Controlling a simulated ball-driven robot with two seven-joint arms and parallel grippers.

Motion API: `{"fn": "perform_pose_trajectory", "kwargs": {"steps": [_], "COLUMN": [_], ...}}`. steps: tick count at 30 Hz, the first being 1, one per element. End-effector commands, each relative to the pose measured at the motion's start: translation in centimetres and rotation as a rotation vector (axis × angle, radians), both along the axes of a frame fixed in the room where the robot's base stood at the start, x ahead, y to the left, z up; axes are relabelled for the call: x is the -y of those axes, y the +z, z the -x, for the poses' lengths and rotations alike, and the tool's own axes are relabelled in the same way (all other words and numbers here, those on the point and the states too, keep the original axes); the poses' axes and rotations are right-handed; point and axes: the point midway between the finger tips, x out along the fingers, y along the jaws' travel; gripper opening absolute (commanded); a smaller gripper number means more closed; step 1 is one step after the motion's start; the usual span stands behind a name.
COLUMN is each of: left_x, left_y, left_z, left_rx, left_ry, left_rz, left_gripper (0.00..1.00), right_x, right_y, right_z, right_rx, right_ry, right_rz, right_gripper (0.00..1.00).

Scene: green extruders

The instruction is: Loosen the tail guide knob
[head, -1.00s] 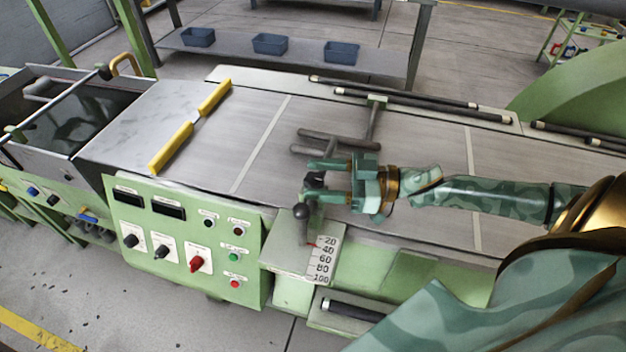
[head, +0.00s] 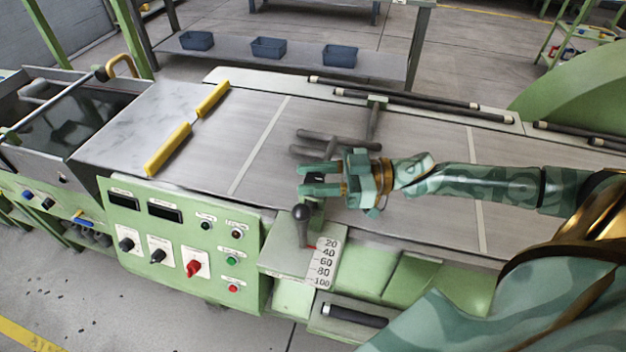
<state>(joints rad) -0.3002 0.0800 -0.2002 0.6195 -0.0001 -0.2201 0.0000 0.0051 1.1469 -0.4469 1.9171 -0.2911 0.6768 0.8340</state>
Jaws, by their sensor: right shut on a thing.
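My right gripper (head: 308,180) reaches in from the right over the near edge of the grey machine bed. Its two green fingers are closed around a small dark knob (head: 316,177), which I take as the tail guide knob. The fingers cover much of it. A grey guide bar with parallel rods (head: 338,139) lies on the bed just behind the gripper. My left gripper is not in view.
A black ball-topped lever (head: 301,213) stands just in front of the gripper, beside a white number scale (head: 325,261). A green control panel (head: 180,238) is at the left. Yellow bars (head: 168,149) lie on the bed. Black rods (head: 400,92) lie along the far edge.

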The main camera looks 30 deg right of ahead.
Motion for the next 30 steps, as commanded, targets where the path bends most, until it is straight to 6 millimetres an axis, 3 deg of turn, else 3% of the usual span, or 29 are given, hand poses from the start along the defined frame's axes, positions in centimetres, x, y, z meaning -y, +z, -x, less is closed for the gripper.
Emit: {"fn": "perform_pose_trajectory", "kwargs": {"steps": [8,9,10,11,24,30], "left_x": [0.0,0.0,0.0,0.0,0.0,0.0], "left_y": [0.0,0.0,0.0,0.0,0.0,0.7], "left_z": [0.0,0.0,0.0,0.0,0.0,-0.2], "left_rx": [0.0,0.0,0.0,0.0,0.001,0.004], "left_ry": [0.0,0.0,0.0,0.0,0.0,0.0], "left_rz": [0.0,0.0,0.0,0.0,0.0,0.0], "left_gripper": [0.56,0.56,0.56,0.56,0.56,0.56], "right_x": [0.1,0.1,0.1,0.1,0.2,2.7], "right_y": [0.0,0.0,0.0,0.0,0.0,0.0], "right_z": [0.0,0.0,0.0,0.0,0.1,1.6], "right_rx": [-0.002,-0.002,-0.002,-0.002,-0.002,-0.008], "right_ry": [0.006,0.006,0.006,0.006,0.005,0.005], "right_rz": [0.002,0.002,0.002,0.002,0.002,0.005], "right_gripper": [0.12,0.46,0.54,0.56,0.56,0.56]}}
